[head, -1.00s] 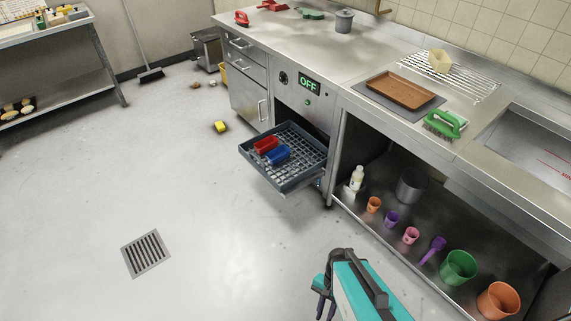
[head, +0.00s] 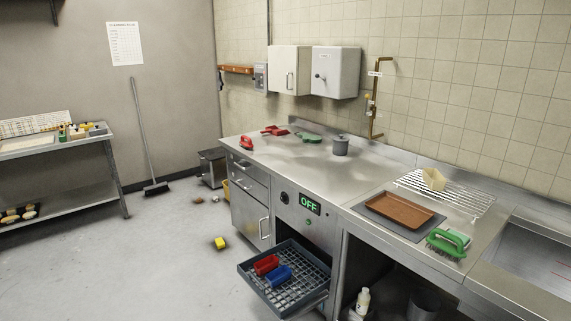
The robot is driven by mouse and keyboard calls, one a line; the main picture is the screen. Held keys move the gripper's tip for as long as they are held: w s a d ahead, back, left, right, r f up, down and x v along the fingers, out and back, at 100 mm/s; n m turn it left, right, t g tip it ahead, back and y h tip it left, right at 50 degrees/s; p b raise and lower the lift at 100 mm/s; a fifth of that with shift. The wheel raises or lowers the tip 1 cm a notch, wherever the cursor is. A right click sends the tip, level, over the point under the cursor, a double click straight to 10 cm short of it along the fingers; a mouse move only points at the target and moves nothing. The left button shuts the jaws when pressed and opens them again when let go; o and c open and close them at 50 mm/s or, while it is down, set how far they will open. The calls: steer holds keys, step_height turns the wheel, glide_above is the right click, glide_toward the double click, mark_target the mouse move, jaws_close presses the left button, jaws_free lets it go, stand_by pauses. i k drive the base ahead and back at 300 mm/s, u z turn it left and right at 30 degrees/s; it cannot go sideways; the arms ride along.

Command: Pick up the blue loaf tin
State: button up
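The blue loaf tin (head: 279,276) lies in a dark pulled-out rack drawer (head: 307,303) under the steel counter, in the lower middle of the head view. A red loaf tin (head: 266,264) lies close beside it, to its upper left. Bare grid shows around both tins. My gripper is not in view.
The steel counter (head: 290,166) carries a brown tray (head: 399,210), a green brush (head: 448,242) and a wire rack (head: 460,195). A yellow object (head: 220,243) lies on the floor left of the drawer. The floor (head: 150,270) farther left is clear.

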mark_target(275, 277)
steer(key=z, duration=0.45)
steer(key=k, duration=1.4)
steer(key=z, duration=0.25)
steer(key=i, duration=1.4)
steer(key=u, duration=0.55)
steer(key=i, duration=1)
steer(key=u, duration=0.7)
steer(key=i, duration=0.65)
steer(key=u, duration=0.3)
